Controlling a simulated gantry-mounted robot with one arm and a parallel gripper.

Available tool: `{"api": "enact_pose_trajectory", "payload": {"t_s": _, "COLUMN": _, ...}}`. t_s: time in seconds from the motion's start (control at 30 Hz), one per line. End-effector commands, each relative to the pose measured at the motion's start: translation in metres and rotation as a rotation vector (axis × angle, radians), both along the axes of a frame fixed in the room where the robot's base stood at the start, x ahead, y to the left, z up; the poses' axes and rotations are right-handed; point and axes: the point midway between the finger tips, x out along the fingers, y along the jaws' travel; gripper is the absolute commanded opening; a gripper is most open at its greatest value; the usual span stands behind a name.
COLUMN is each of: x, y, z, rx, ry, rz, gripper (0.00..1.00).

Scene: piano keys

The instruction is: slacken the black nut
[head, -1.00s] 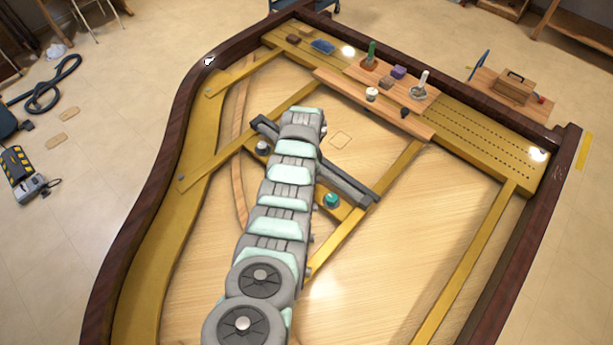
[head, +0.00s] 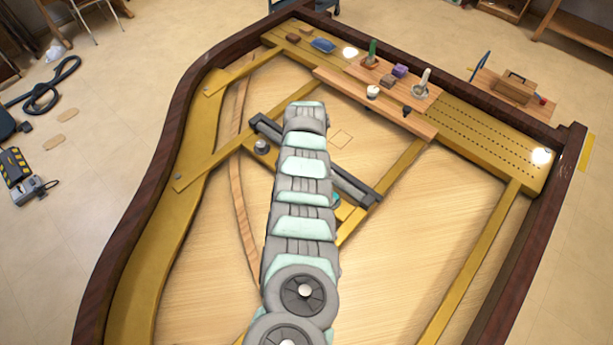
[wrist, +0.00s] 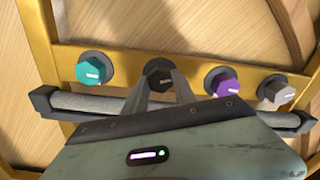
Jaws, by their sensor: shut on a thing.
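The black nut (wrist: 160,68) sits on the gold crossbar in the wrist view, between a teal nut and a purple nut. My gripper (wrist: 161,84) is over it, with its two fingers shut on its sides. The fingers cover part of the nut, so its marking is hard to read. In the head view my own arm hides both the black nut and my gripper.
On the same crossbar are the teal nut (wrist: 90,68), the purple nut (wrist: 225,82) and a grey nut (wrist: 277,91). A dark grey bar (wrist: 95,104) runs alongside them. A wooden board (head: 330,77) with small objects lies at the back.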

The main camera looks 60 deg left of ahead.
Motion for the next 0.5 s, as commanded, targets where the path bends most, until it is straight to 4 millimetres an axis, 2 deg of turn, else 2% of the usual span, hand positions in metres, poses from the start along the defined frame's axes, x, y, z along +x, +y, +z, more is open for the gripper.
{"api": "enact_pose_trajectory", "payload": {"t_s": 0.2, "x": 0.0000, "y": -0.0008, "z": -0.0017, "rx": -0.002, "ry": 0.001, "rz": 0.101, "gripper": 0.00}}
{"api": "enact_pose_trajectory", "payload": {"t_s": 0.5, "x": 0.0003, "y": -0.0001, "z": -0.0003, "rx": 0.000, "ry": 0.000, "rz": 0.154, "gripper": 0.00}}
